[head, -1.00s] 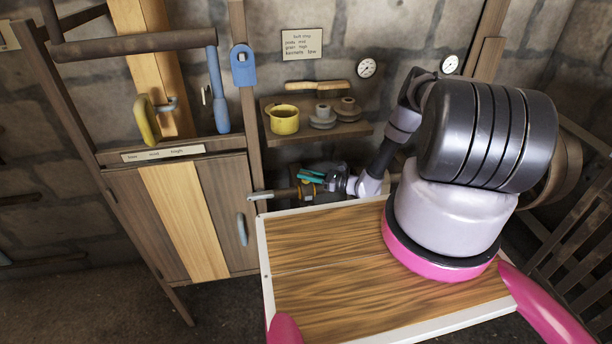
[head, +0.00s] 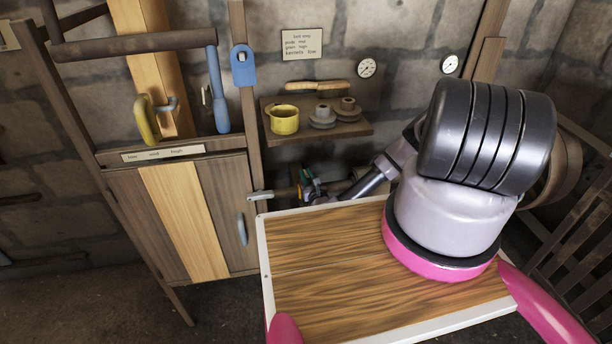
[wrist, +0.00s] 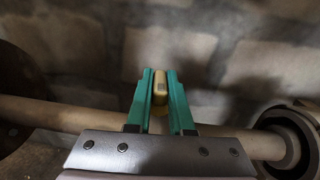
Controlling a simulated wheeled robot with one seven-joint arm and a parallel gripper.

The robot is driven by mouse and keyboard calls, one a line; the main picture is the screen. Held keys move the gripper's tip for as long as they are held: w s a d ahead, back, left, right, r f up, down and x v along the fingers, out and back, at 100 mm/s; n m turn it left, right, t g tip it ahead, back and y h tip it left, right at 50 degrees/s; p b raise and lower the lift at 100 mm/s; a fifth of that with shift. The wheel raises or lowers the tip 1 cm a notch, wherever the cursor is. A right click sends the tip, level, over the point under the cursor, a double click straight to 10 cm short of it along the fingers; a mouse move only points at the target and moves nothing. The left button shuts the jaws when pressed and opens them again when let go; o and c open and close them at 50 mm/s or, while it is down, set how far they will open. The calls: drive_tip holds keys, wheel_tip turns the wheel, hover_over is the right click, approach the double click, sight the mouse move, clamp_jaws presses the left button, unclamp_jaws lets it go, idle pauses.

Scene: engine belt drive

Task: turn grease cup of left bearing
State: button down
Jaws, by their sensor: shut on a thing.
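The grease cup (wrist: 160,86) shows in the wrist view as a small brass-yellow piece with rounded edges. The two green fingers of my gripper (wrist: 160,92) are shut on its sides. A pale shaft (wrist: 45,113) runs across behind and below the fingers. In the head view my gripper (head: 306,178) is small and dark at the shaft (head: 272,194), beyond the tray's far edge. The grease cup cannot be made out there, and the left bearing is largely hidden by my gripper.
A shelf (head: 350,130) with a yellow pot (head: 284,120) and several grey parts is above my gripper. A wooden cabinet (head: 180,218) stands to the left. A large wheel (wrist: 20,85) is at the left of the wrist view, and a round dark part (wrist: 290,140) at the right.

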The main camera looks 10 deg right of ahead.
drive_tip(key=m+h, duration=0.3)
drive_tip(key=h, duration=0.2)
drive_tip(key=shift+a, duration=0.15)
drive_tip(key=shift+m+g+h, duration=0.9)
drive_tip(key=shift+m+h, duration=0.7)
drive_tip(key=shift+h, duration=0.9)
drive_tip(key=c, duration=0.8)
unclamp_jaws()
